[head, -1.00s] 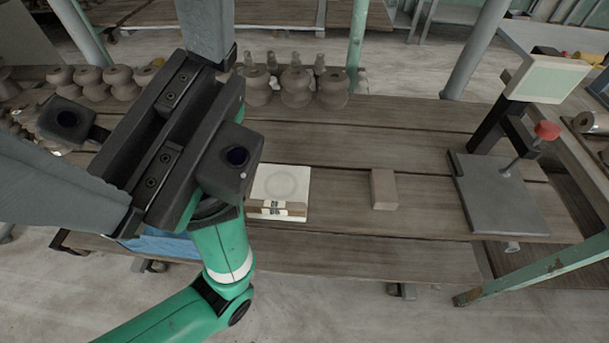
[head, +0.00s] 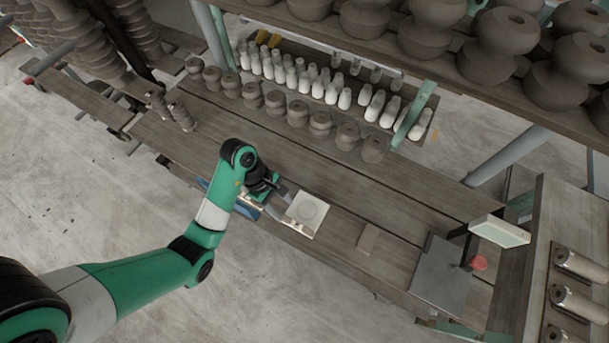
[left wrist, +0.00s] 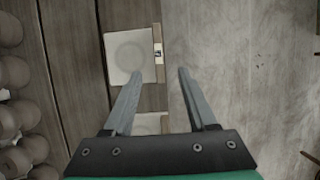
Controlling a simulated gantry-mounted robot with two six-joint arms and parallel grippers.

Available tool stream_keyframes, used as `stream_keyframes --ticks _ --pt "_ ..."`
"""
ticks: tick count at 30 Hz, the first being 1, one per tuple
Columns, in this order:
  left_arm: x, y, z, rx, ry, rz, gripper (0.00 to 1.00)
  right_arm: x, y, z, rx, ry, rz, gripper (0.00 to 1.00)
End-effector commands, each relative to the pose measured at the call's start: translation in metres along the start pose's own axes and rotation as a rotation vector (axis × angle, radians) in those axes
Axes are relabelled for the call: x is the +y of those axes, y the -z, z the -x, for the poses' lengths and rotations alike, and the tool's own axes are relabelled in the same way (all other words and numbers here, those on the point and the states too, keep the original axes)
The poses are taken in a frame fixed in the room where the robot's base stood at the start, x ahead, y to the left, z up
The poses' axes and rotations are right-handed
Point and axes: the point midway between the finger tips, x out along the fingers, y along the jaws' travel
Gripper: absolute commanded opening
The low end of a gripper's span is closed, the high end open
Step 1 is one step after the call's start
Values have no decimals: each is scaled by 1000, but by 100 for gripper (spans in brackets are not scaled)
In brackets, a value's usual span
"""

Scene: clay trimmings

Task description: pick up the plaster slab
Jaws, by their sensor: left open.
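The plaster slab (head: 308,209) is a pale square with a faint ring on its face and a small label on its edge. It lies on the plank table in the head view and also shows near the top of the left wrist view (left wrist: 128,52). My left gripper (head: 281,202) is just left of the slab in the head view. In the left wrist view its fingers (left wrist: 160,74) are spread and empty. One fingertip is near the slab's lower edge; whether it touches, I cannot tell. My right gripper is not in view.
A brown block (head: 368,239) lies right of the slab. Dark clay insulators (head: 320,124) line the table's back. Something blue (head: 247,210) lies beside my gripper, partly hidden.

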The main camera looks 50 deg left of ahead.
Motion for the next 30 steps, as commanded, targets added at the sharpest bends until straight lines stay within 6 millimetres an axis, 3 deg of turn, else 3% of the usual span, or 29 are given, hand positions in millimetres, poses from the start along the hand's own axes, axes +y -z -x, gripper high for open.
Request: stream_keyframes --ticks 4,7,12,20,27,30 --pt "0 2 -12 -1 0 -1 57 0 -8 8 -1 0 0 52" --pt "0 3 -34 -1 1 -2 57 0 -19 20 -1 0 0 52" --pt "1 1 -60 -1 1 -2 57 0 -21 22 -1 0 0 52" --pt "2 0 -71 -1 -2 -2 57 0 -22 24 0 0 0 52" --pt "2 2 -112 -1 0 -3 57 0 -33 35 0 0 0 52" --pt "2 1 -118 -1 -2 -3 57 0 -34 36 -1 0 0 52"
